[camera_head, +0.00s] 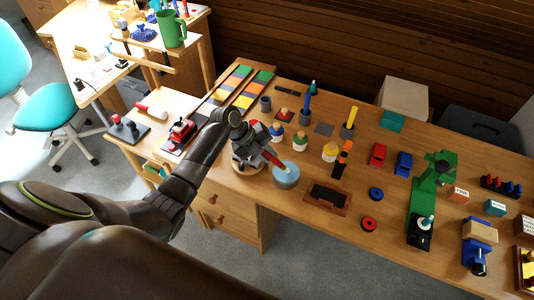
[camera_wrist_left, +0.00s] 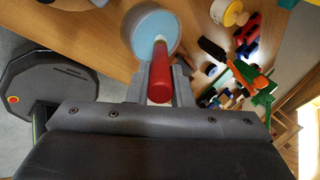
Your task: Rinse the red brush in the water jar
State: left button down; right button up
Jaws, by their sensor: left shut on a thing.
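My left gripper (camera_head: 262,157) is shut on the red brush (camera_head: 273,160), which slants down toward the water jar (camera_head: 287,180). The jar is a grey-blue round pot with pale blue water, near the front edge of the bench. In the left wrist view the red brush handle (camera_wrist_left: 159,86) sits between the fingers of my left gripper (camera_wrist_left: 160,76). Its far end overlaps the water jar (camera_wrist_left: 132,22). I cannot tell how deep the tip is, or whether it touches the water. My right gripper is not in view.
A wooden tray with a dark pad (camera_head: 327,195) lies right of the jar. A blue brush (camera_head: 306,104) and a yellow brush (camera_head: 351,117) stand in holders. A green machine (camera_head: 425,195) is farther right.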

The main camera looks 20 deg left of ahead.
pick_arm(q)
jog(key=shift+r+p, duration=1.95)
jog(key=shift+r, duration=1.3)
jog(key=shift+s+f, duration=0.1)
jog(key=shift+f, duration=0.05)
